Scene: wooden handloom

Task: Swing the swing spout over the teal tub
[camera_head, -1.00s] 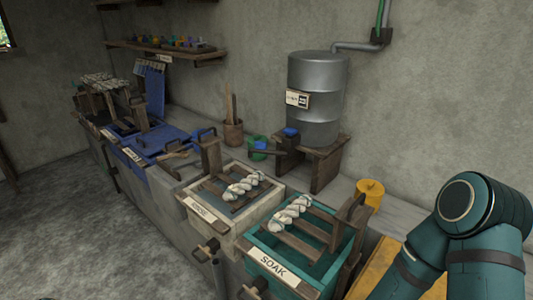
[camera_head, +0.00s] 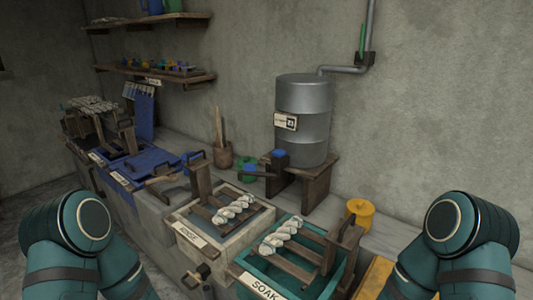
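The teal tub (camera_head: 341,279) with a SOAK label (camera_head: 258,286) stands at the front centre of the bench. A twisted pale hank (camera_head: 282,236) lies on wooden slats across it. The swing spout (camera_head: 258,173) appears as a short dark arm beside the metal drum's stand, below a blue cap (camera_head: 279,154). It points left, toward the back of the RINSE tub (camera_head: 183,218), and is not over the teal tub. Parts of both my arms show at the lower left and lower right. Neither of my grippers is in view.
The metal drum (camera_head: 304,120) sits on a wooden stand (camera_head: 317,183) near the wall. A green container (camera_head: 246,166) is behind the spout. Blue vats (camera_head: 147,160) line the bench at left.

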